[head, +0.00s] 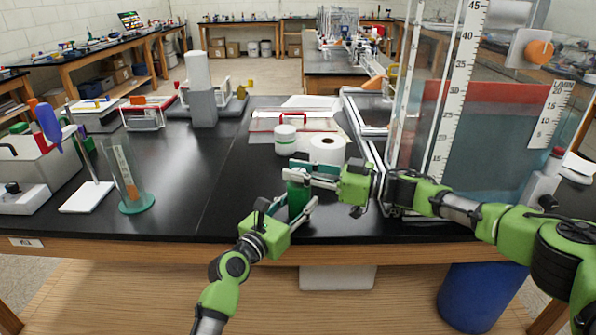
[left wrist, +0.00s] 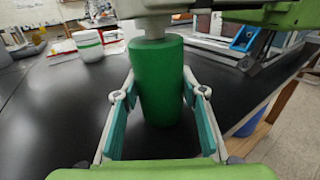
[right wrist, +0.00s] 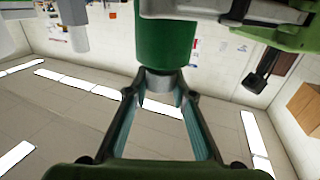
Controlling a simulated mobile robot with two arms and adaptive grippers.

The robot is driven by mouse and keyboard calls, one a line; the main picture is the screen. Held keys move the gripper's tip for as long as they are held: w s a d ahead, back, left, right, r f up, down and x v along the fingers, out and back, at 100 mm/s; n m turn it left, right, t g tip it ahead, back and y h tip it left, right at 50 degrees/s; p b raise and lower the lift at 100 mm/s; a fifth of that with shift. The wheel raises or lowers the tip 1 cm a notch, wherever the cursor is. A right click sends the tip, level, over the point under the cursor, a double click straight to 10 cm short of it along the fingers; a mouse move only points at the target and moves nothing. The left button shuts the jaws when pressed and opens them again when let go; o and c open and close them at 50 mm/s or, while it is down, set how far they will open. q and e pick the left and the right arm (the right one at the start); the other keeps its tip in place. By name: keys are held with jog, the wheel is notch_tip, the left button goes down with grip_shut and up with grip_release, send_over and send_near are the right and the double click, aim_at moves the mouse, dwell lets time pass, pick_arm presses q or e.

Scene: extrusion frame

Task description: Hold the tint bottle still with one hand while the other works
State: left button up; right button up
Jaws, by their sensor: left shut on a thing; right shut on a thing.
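The tint bottle (head: 297,200) is a green cylinder standing upright near the front edge of the black bench. In the left wrist view the bottle (left wrist: 161,85) sits between the pads of my left gripper (head: 300,208), which is shut on its body. My right gripper (head: 303,174) is just above, shut at the bottle's pale top. In the right wrist view, which looks inverted, the pale neck or cap (right wrist: 160,82) lies between the right fingers, with the green body (right wrist: 165,40) beyond. The right gripper hides most of the top in the head view.
A white jar with a green band (head: 285,138) and a white roll (head: 327,149) stand just behind the bottle. A tall clear tank with scales (head: 475,130) is at the right. A glass cylinder on a green base (head: 128,180) stands left. The bench between is clear.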

jog(key=shift+d, duration=0.1)
dwell(0.3)
jog(key=o, duration=1.2)
jog(key=shift+c, duration=0.2)
jog(key=v, duration=0.7)
jog(key=shift+d, duration=0.25)
